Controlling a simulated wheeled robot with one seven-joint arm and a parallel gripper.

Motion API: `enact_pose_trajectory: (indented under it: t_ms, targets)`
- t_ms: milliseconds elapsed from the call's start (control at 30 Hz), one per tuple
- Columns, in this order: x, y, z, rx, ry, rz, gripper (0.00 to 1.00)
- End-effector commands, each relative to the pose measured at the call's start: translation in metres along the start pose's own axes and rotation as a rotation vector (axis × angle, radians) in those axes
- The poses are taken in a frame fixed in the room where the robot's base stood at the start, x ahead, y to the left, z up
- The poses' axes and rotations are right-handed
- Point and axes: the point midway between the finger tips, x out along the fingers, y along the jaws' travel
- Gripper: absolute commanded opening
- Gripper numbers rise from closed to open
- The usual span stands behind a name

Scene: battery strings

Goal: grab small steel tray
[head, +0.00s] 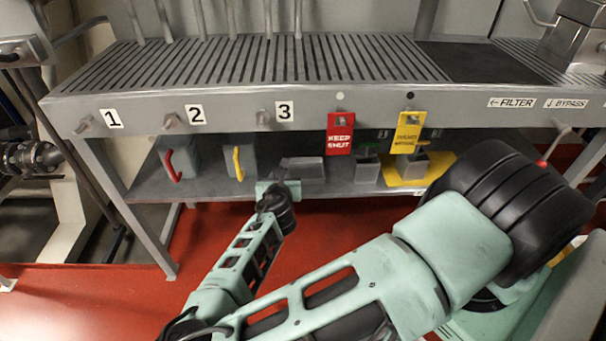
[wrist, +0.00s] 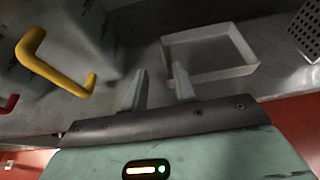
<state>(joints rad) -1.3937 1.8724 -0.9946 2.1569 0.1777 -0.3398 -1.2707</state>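The small steel tray (wrist: 212,54) is a shallow, square, open-topped grey tray with thin walls. It lies on the lower shelf in the wrist view, just beyond my gripper (wrist: 157,88). My gripper is open, its two fingers apart with nothing visible between them. The right fingertip overlaps the tray's near left wall in the picture; I cannot tell if they touch. In the head view the tray (head: 303,168) shows on the lower shelf right of my gripper (head: 277,187), whose fingers are too small to make out there.
The lower shelf (head: 215,185) holds a box with a red handle (head: 172,166) and one with a yellow handle (head: 238,163), left of my gripper. A yellow mat (head: 394,181) lies to the right. The slatted upper shelf (head: 230,65) overhangs, with red (head: 340,135) and yellow (head: 409,133) tags hanging.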

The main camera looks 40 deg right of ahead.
Motion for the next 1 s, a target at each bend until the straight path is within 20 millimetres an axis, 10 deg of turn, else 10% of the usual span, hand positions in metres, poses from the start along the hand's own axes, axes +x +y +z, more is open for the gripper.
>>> enact_pose_trajectory:
  t_ms: [833,1000]
  targets:
    - [0.064,-0.004,-0.003,0.001,0.001,0.0,0.28]
    - [0.064,-0.004,-0.003,0.001,0.001,0.0,0.0]
